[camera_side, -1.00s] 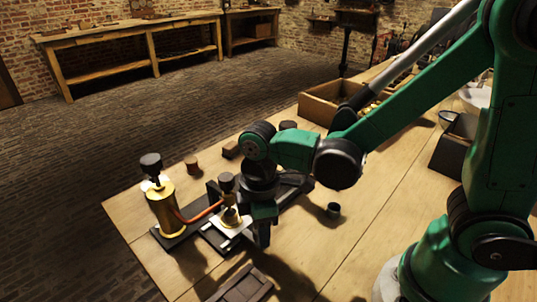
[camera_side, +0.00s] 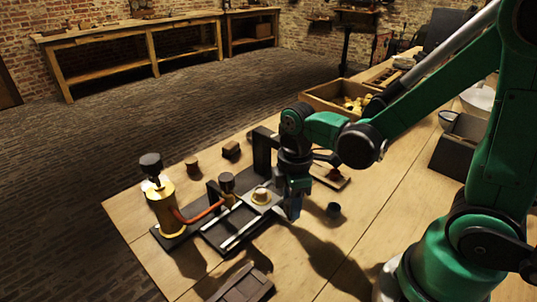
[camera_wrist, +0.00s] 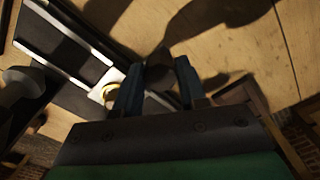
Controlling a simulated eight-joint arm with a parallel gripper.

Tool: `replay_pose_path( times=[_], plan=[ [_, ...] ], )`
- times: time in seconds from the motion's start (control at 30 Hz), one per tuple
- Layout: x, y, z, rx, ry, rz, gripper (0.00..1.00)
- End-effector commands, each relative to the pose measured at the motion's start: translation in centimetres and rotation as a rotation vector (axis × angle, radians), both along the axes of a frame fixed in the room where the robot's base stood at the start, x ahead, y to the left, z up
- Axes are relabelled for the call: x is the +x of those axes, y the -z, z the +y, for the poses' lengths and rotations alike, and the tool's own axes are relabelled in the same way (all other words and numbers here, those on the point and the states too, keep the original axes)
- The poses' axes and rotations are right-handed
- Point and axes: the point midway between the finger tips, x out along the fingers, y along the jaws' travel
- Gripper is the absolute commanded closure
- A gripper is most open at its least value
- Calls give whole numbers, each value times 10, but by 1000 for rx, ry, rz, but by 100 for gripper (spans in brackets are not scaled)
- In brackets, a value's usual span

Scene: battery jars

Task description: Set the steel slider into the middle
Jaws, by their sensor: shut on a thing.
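The steel slider (camera_side: 270,205) is a pale plate with a round brass piece on it, seated in the dark railed track (camera_side: 222,232). Bare track shows on its near-left side; the far-right side is partly hidden by my gripper. My gripper (camera_side: 294,212) points down at the slider's right side. In the wrist view, my gripper (camera_wrist: 159,68) has a dark rounded piece between its fingers, apparently the slider's handle, and is shut on it. The slider's brass ring (camera_wrist: 108,93) shows just left of the fingers.
A brass cylinder (camera_side: 163,211) with a copper pipe (camera_side: 201,216) and a dark-topped fitting (camera_side: 227,184) stands left of the track. A black upright (camera_side: 262,150) stands behind. A dark tray (camera_side: 243,286) lies in front.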

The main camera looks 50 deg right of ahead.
Motion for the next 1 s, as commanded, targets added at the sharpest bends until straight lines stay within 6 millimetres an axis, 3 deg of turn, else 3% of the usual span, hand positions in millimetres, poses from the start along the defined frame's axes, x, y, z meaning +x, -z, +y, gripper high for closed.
replay_pose_path(
  times=[0.17,0.2,0.27,0.3,0.67,1.0],
  plan=[
    [1,0,1,1,-1,-3,100],
    [1,0,1,1,-1,-4,53],
    [1,0,1,1,-1,-3,36],
    [1,0,1,1,-1,-3,32],
    [0,-3,1,2,-1,-1,32],
    [0,-39,1,1,-1,-2,32]
  ],
)
